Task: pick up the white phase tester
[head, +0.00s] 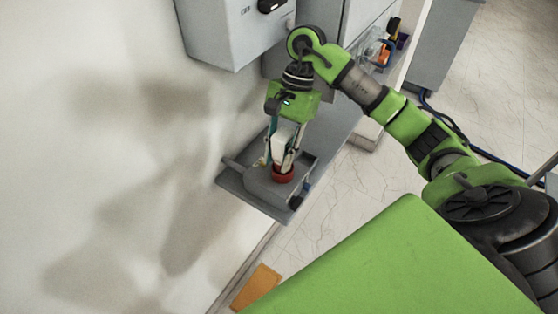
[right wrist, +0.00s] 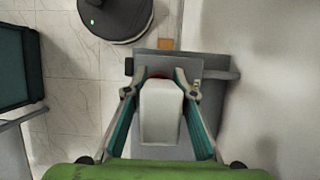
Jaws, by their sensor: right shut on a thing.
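The white phase tester (head: 282,139) is upright between the fingers of my right gripper (head: 283,160), over a grey tray (head: 232,180) on the wall side. In the right wrist view the tester's white body (right wrist: 160,112) fills the space between the two teal-lined fingers of the right gripper (right wrist: 160,80). The right gripper is shut on it. A red round part (head: 283,173) shows just below the tester; I cannot tell whether the two touch. My left gripper is not in view.
Grey cabinets (head: 228,30) hang on the wall above the tray. Orange and dark items (head: 388,50) lie on the shelf at the back. An orange piece (head: 257,285) lies on the floor.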

